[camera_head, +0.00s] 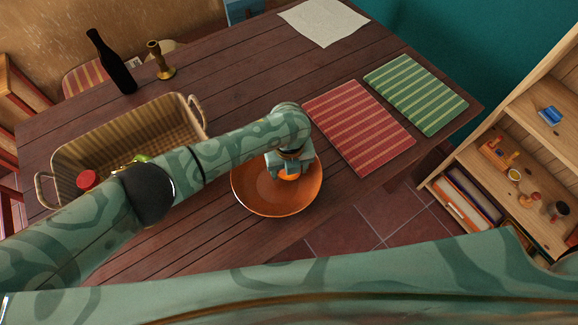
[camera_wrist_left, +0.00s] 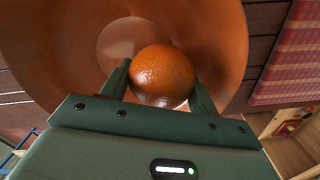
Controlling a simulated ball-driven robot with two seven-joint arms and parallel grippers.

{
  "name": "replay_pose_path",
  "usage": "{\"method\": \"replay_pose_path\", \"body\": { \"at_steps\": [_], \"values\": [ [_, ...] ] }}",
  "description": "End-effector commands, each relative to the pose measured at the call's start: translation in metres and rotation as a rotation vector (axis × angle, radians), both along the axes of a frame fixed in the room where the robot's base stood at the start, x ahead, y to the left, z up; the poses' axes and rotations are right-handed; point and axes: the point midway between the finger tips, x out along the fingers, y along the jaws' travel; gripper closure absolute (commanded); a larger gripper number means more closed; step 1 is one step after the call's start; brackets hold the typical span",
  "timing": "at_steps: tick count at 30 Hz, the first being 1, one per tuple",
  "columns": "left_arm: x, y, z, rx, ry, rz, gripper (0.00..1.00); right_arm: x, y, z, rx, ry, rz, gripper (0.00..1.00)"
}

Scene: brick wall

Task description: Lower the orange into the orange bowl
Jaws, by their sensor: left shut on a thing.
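The orange bowl (camera_head: 256,198) stands on the dark wooden table near its front edge. My left gripper (camera_head: 288,173) reaches over the right part of the bowl and is shut on the orange (camera_head: 290,177), which shows just below the fingers. In the left wrist view the orange (camera_wrist_left: 162,76) sits between the two fingers (camera_wrist_left: 160,88), with the inside of the bowl (camera_wrist_left: 215,40) behind it. I cannot tell whether the orange touches the bowl. My right gripper is in neither view.
A wicker basket (camera_head: 130,121) with a red-lidded item (camera_head: 87,180) stands to the left, partly behind my arm. A dark bottle (camera_head: 110,63) and a brass candlestick (camera_head: 160,60) stand at the back left. Red (camera_head: 360,127) and green (camera_head: 416,94) striped mats lie right of the bowl.

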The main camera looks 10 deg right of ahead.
Motion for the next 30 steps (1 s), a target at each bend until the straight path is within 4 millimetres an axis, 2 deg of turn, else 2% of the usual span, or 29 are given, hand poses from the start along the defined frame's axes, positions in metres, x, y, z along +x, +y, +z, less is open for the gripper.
{"method": "replay_pose_path", "body": {
  "at_steps": [10,11,12,13,23,26,30],
  "values": [
    [0.000,0.000,-0.002,-0.001,0.000,0.000,0.67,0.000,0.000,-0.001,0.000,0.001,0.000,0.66],
    [0.000,0.000,-0.002,-0.001,0.000,0.000,0.31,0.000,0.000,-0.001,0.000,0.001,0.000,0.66],
    [0.000,0.000,-0.002,-0.001,0.000,0.000,0.20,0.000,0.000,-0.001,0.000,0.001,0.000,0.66],
    [0.000,0.000,-0.002,-0.001,0.000,0.000,0.14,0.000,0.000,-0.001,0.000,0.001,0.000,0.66],
    [0.000,0.000,0.001,0.000,0.000,0.000,0.14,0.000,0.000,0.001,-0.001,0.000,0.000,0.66],
    [0.000,0.000,0.014,-0.002,-0.002,-0.001,0.14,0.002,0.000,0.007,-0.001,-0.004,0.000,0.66],
    [0.001,0.000,0.048,-0.002,-0.004,-0.001,0.14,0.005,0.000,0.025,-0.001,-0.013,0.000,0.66]
  ]
}}
